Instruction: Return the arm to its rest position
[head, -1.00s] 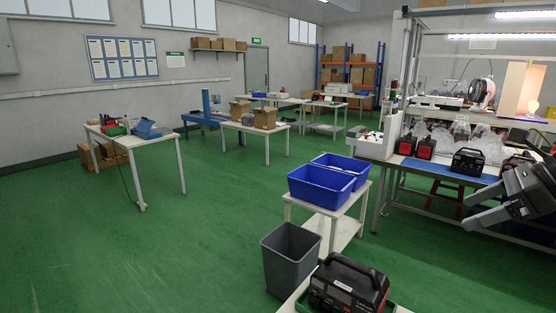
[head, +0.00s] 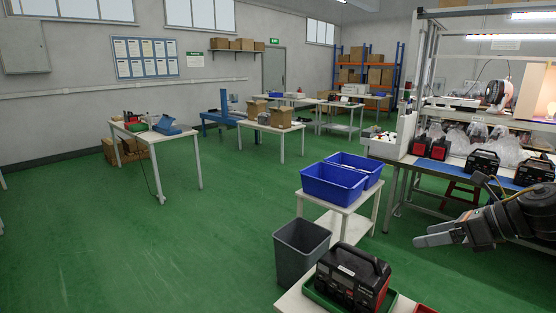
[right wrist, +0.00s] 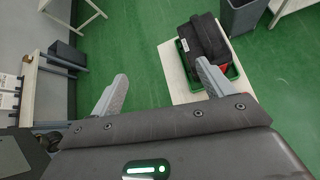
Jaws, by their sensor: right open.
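My right gripper (head: 436,238) is at the right of the head view, in front of the workbench (head: 400,168) and to the right of the small white table. Its grey fingers point left. In the right wrist view the right gripper (right wrist: 160,76) shows its two fingers wide apart with nothing between them. Beyond the right finger, a black power station (right wrist: 203,42) sits in a green tray (right wrist: 234,71) on a white table. The same power station (head: 350,275) is at the bottom of the head view. My left gripper is not in view.
Two blue bins (head: 333,184) stand on a small white table (head: 350,225), with a grey waste bin (head: 301,250) beside it. Several power stations (head: 482,161) stand on the workbench. The green floor at the left is broadly clear.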

